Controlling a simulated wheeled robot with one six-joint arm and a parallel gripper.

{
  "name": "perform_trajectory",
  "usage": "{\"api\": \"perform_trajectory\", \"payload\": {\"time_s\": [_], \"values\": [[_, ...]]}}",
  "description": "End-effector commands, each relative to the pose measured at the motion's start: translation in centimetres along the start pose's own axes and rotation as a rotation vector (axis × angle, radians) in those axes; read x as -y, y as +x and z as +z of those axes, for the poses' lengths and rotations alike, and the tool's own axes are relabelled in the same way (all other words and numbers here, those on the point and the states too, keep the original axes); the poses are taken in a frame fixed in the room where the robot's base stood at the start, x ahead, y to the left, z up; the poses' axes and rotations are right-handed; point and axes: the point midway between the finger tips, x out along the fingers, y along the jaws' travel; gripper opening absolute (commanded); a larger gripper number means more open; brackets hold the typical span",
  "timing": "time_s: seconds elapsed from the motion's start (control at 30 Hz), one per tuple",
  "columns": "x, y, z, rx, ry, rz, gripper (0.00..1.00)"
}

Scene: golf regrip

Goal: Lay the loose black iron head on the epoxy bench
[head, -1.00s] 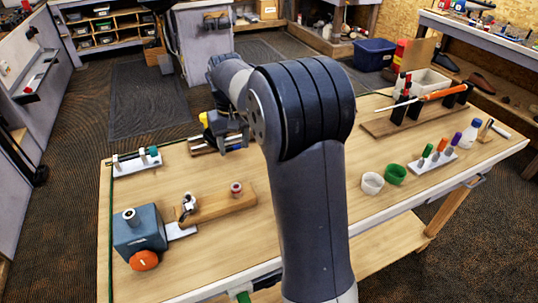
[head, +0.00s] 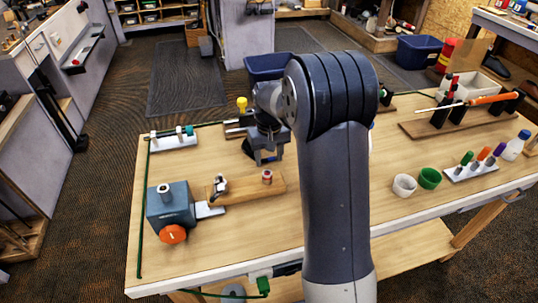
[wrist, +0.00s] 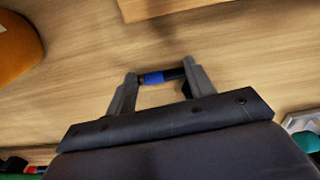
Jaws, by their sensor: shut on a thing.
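My gripper (head: 265,158) points down over the left part of the wooden bench (head: 245,235), behind the long wooden block. In the wrist view my gripper (wrist: 161,79) is shut across a small dark piece (wrist: 160,77), with a bright blue part at left and a black part at right. Only the stretch between the fingers shows clearly. I cannot tell whether it is the black iron head. A dark blue bit (head: 247,149) shows beside the fingers in the head view. The bench top under the gripper shows as bare wood grain.
A blue-grey box with an orange knob (head: 171,207) stands left, beside the wooden block (head: 245,189) carrying small fittings. A white rack (head: 173,139) is at the back left. White and green cups (head: 405,185) and a marker stand (head: 470,172) are right. The front bench middle is clear.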

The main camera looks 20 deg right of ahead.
Motion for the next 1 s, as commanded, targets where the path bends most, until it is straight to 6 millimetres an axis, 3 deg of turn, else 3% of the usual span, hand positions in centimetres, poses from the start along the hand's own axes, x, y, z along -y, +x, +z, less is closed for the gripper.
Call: {"api": "perform_trajectory", "payload": {"time_s": [0.03,0.07,0.33,0.67,1.0], "values": [[0.0,0.2,0.0,-0.001,0.0,0.0,0.24],[0.0,0.3,0.0,0.0,0.0,0.0,0.52],[0.0,0.2,0.0,0.0,0.0,0.0,0.73],[0.0,-0.5,-0.1,-0.002,0.0,0.0,0.73],[0.0,-7.2,-0.1,-0.006,0.0,0.001,0.73]]}}
